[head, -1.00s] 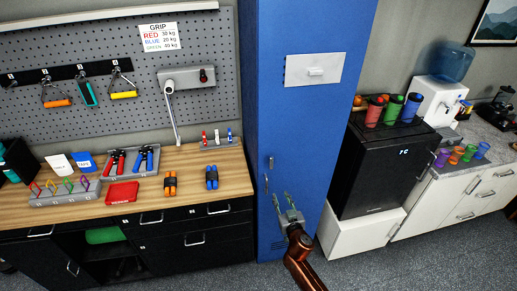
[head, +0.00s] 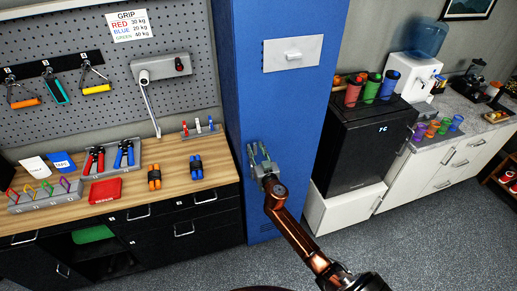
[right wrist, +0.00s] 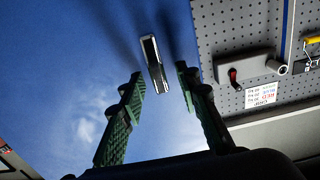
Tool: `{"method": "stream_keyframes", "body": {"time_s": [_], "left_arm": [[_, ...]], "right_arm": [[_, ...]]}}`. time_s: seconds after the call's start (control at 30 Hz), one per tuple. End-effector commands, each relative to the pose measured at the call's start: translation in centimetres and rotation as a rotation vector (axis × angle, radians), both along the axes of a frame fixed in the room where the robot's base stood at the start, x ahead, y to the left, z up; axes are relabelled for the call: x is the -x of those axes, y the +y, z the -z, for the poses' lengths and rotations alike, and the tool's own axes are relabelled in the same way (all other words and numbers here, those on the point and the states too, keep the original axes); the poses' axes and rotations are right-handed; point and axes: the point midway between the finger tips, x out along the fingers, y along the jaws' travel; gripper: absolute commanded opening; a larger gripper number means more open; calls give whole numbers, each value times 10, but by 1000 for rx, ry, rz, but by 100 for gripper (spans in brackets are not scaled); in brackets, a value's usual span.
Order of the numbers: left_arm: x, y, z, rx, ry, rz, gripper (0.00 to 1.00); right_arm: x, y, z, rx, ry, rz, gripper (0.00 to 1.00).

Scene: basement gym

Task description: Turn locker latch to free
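The tall blue locker (head: 285,105) stands in the middle of the head view. Its latch (right wrist: 153,63) shows in the right wrist view as a short metal bar with a dark inset, on the blue door. My right gripper (head: 258,148) is at the locker's front in the head view, where its fingers hide the latch or blend with it. In the right wrist view my right gripper (right wrist: 159,75) is open, with one green finger on each side of the latch and gaps on both sides. My left gripper is not in view.
A wooden workbench (head: 110,212) with hand grips stands left of the locker, below a pegboard (head: 190,30). A black mini fridge (head: 350,155) and white cabinets (head: 440,170) stand to the right. Grey floor (head: 400,245) is clear in front.

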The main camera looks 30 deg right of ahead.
Motion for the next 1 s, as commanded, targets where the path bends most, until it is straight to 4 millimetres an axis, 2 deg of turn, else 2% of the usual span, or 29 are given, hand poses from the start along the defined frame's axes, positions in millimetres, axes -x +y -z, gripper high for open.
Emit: {"method": "stream_keyframes", "body": {"time_s": [0.2, 0.63, 0.8, 0.83, 0.87, 1.0], "left_arm": [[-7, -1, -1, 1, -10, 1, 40], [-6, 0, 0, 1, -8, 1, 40], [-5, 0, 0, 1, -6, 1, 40], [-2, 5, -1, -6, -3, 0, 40], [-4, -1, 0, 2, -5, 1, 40], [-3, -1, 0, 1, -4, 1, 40]], "right_arm": [[1, -2, 0, 0, 0, 2, 30], [1, -3, 0, 0, 0, 4, 1], [1, -3, 0, 0, 0, 4, 0], [1, -17, 0, 3, 2, 6, 0], [1, -12, 0, 2, 1, 6, 0], [2, -7, 0, 11, 3, 8, 0]]}}
